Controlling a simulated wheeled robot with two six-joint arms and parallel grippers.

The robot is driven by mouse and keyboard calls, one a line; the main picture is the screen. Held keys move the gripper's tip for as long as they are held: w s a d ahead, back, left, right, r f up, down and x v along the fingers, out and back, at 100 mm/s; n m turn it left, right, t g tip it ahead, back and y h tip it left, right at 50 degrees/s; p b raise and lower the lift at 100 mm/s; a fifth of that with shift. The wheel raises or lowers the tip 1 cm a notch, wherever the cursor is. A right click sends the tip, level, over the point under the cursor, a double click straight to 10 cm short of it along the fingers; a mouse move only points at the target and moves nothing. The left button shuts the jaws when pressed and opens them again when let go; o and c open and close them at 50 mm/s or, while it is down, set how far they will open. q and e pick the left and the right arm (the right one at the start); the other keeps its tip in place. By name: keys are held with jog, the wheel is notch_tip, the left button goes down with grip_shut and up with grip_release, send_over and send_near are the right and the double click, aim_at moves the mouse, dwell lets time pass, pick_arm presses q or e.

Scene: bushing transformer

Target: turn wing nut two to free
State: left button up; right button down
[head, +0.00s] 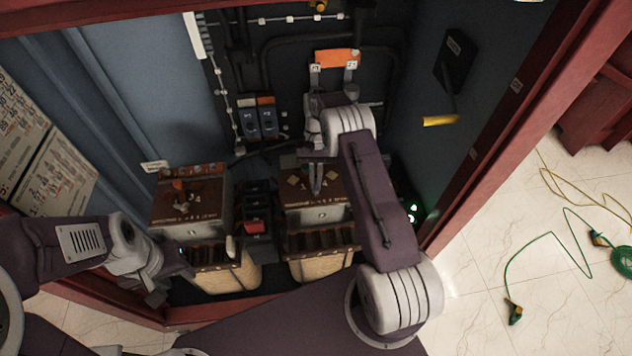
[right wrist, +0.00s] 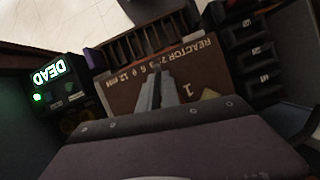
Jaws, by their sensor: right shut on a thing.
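My right gripper (head: 316,178) reaches down over the top of the right brown box (head: 325,213) in the head view. In the right wrist view, its two fingers (right wrist: 155,88) are close together in front of the box's brown face (right wrist: 190,75), lettered REACTOR. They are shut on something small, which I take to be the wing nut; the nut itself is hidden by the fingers. My left gripper (head: 160,285) is low at the left, beside the left box (head: 205,228); its jaws are too unclear to read.
Dark switch blocks (head: 258,195) stand between the boxes. An orange plate (head: 337,57) and a yellow-handled lever (head: 440,121) are on the cabinet walls. A lit green DEAD indicator (right wrist: 48,75) is close beside the right box. A green cable (head: 560,237) lies on the floor outside.

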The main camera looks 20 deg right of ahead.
jog(key=shift+s+a+f, duration=0.2)
jog(key=shift+s+f, duration=0.15)
jog(key=shift+f, duration=0.05)
jog(key=c, duration=1.6)
grip_release()
jog(key=shift+o, duration=0.2)
jog(key=shift+w, duration=0.1)
jog(key=shift+w, duration=0.1)
jog(key=shift+d, duration=0.1)
jog(key=v, duration=0.9)
